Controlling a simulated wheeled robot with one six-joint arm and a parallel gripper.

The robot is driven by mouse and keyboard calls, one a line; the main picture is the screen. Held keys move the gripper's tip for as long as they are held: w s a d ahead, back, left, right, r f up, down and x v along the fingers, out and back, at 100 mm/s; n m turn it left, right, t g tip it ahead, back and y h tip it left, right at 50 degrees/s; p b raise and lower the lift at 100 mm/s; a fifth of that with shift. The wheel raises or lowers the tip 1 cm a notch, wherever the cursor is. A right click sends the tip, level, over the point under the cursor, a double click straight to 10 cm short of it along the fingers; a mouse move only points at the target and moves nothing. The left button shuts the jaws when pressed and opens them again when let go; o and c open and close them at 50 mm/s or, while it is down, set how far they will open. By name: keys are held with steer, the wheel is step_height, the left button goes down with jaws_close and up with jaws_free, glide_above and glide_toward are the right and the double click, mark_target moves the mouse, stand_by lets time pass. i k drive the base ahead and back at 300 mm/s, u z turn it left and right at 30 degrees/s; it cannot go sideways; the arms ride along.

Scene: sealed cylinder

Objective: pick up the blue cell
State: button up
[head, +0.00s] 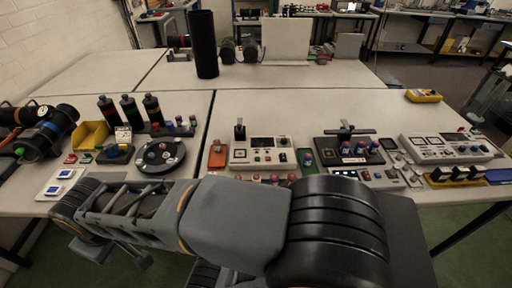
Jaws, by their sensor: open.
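I cannot single out the blue cell with certainty at this size. Small capped pieces with blue and red parts (360,148) stand on a dark block at the right of the near table. More small coloured pieces (180,122) stand in a row beside three dark bottles (130,111) at the left. My arm crosses the bottom of the head view, in front of the near table's front edge. I cannot make out my gripper's fingertips; they are hidden or out of frame.
The near table (260,104) holds a round black dial plate (160,155), a yellow bin (90,134), a white control panel (262,151) and a grey instrument (450,148). A tall black cylinder (203,45) stands upright on the table behind.

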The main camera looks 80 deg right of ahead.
mark_target(308, 158)
steer(key=k, duration=0.5)
steer(key=u, duration=1.3)
steer(key=i, duration=0.75)
steer(key=z, duration=4.55)
steer(key=i, duration=0.5)
steer(key=z, duration=0.1)
